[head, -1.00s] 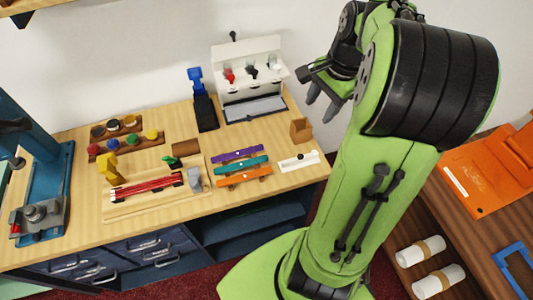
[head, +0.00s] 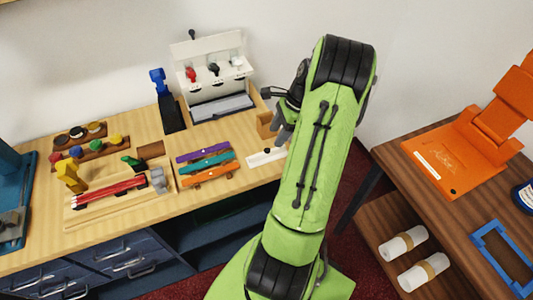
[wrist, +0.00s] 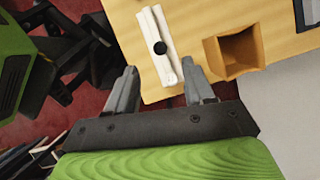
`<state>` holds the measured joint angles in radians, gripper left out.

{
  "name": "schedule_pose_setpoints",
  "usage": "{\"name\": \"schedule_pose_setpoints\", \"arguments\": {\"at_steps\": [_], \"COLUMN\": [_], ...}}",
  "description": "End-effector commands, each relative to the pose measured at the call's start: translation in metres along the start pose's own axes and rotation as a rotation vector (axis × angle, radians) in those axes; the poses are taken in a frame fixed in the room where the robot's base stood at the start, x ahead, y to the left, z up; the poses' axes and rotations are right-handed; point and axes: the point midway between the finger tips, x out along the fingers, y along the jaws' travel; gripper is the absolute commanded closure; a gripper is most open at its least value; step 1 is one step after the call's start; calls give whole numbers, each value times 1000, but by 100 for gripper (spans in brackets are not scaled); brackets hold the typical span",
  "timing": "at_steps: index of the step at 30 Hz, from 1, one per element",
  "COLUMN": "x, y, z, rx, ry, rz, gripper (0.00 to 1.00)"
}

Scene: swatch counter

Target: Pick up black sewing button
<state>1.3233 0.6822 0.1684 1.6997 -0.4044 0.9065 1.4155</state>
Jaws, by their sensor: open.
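The black sewing button (wrist: 160,48) sits on a white strip-shaped holder (wrist: 150,25) near the counter's right edge. In the head view the button (head: 266,150) is a small dark dot on the white holder (head: 258,160). My gripper (wrist: 159,80) is open and empty in the wrist view, its two fingers apart, with the near end of the white holder showing between their tips. The button lies beyond the fingertips in that view. In the head view my gripper (head: 281,135) is partly hidden by my arm and appears close to the holder's right end.
An open wooden box (wrist: 236,50) stands just right of the white holder, close to my right finger. Purple, teal and orange strips (head: 207,160) lie left of the holder. A white stand (head: 212,62) is behind. An orange device (head: 455,155) is on the brown table at right.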

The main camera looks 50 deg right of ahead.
Motion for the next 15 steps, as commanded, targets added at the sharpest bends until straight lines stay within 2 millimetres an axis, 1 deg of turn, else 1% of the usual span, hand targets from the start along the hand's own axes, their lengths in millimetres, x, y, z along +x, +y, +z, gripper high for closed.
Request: {"name": "schedule_pose_setpoints", "arguments": {"at_steps": [4,9,12,15], "x": [19,51,59,59], "y": [0,0,0,0], "z": [0,-2,-2,-2], "rx": [-1,-1,-1,-1], "ry": [0,0,1,2], "rz": [2,4,1,0], "gripper": [47,47,47,47]}}
